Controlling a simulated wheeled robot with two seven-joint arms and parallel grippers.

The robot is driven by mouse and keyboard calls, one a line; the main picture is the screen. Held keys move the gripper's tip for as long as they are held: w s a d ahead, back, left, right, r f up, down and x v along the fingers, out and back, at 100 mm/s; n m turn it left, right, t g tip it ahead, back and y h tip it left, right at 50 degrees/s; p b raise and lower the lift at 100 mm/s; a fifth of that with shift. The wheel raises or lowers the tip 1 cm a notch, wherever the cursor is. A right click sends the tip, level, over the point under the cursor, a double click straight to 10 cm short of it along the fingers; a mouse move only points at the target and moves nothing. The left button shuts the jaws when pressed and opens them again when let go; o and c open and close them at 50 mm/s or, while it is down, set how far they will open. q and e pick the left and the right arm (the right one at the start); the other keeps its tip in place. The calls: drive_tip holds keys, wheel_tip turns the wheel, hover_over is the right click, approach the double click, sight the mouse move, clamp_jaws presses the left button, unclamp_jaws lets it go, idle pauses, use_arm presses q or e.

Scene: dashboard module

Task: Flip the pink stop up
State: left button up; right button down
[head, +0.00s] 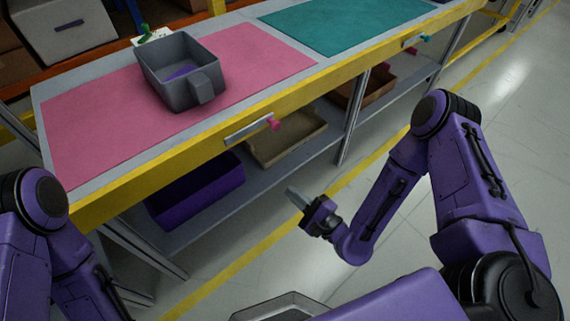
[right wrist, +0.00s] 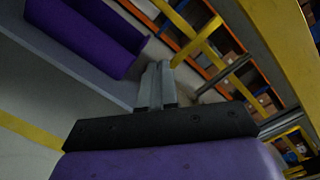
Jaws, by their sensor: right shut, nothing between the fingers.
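The pink stop (head: 273,124) is a small pink knob at the right end of a grey metal bar (head: 247,132) on the yellow front edge of the workbench, below the pink mat. My right gripper (head: 293,193) is in front of the bench, lower than the stop and apart from it. Its fingers are closed together and empty; they also show in the right wrist view (right wrist: 156,82). The stop cannot be made out in the right wrist view. My left arm shows at the left edge of the head view, but its gripper is out of the picture.
A grey bin (head: 165,91) stands on the pink mat (head: 95,124). A teal stop (head: 425,37) sits on the edge by the teal mat (head: 340,26). A purple bin (head: 200,190) and a tan tray (head: 285,142) are on the lower shelf. The floor before the bench is clear.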

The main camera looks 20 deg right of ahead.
use_arm(q)
wheel_tip(320, 180, down, 8)
drive_tip(key=b, duration=0.4)
drive_tip(key=shift+r+b, duration=0.25)
drive_tip(key=shift+b, duration=0.05)
use_arm(e)
drive_tip(key=d+r+m+t+y, duration=0.1)
drive_tip(key=m+t, duration=0.1)
drive_tip(key=d+r+m+t+y, duration=0.1)
drive_tip(key=d+m+t, duration=0.1)
drive_tip(key=m, duration=0.1)
drive_tip(key=d+r+m+t+y, duration=0.1)
drive_tip(key=m+t, duration=0.1)
drive_tip(key=shift+w+d+m+y, duration=0.2)
drive_tip(key=shift+w+m+y, duration=0.1)
drive_tip(key=shift+w, duration=0.1)
use_arm(q)
drive_tip(key=shift+r+p, duration=0.95)
use_arm(e)
drive_tip(key=s+r+x, duration=0.2)
drive_tip(key=x, duration=1)
drive_tip(key=shift+w+r, duration=0.35)
drive_tip(key=shift+r, duration=0.1)
use_arm(q)
drive_tip(key=shift+r, duration=0.1)
use_arm(e)
drive_tip(key=shift+a, duration=0.1)
